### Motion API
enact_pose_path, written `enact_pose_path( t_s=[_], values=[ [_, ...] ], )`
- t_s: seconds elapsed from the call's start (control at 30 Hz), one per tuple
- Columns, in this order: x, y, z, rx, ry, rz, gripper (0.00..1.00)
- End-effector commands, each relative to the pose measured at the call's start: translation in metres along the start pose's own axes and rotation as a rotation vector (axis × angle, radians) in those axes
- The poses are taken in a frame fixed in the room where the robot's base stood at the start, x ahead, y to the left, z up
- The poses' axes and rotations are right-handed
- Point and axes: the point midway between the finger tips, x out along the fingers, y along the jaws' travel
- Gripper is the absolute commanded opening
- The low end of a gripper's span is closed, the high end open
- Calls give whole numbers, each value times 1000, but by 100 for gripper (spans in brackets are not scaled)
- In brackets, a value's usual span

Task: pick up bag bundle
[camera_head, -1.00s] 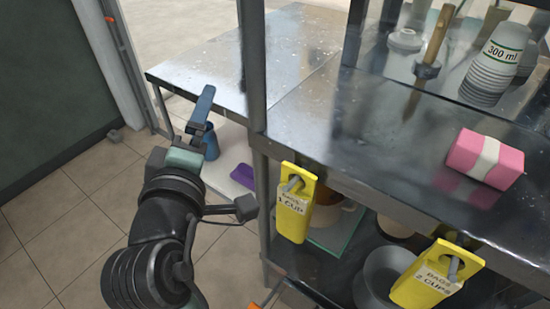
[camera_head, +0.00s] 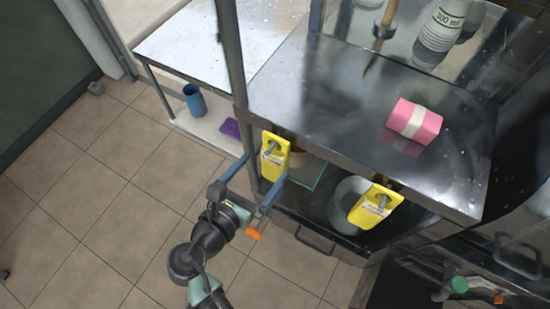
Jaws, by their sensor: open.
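Two yellow bag bundles hang on grey pegs at the front edge of the metal counter. The left bag bundle (camera_head: 273,157) hangs beside the shelf post, and the right bag bundle (camera_head: 372,207) hangs further along the edge. Their labels are too small to read now; earlier the right one reads "BAGS 2 CUPS". My gripper (camera_head: 259,171) is open and empty, its two blue fingers spread and pointing up at the lower part of the left bundle. In the picture the right fingertip lies just below the bundle. I cannot tell whether it touches.
A pink block with a white band (camera_head: 413,121) lies on the counter (camera_head: 330,90). Stacked cups (camera_head: 437,35) stand behind it. A grey bowl (camera_head: 348,193) is on the shelf below. A metal post (camera_head: 232,75) stands left of the left bundle.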

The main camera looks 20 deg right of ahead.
Motion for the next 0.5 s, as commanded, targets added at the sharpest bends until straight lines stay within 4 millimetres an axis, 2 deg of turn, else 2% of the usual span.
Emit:
enact_pose_path(
  t_s=[0.1,0.37,0.5],
  values=[
    [21,0,0,3,0,-2,100],
    [42,-1,1,4,1,0,100],
    [62,-5,2,5,2,-3,100]
  ],
)
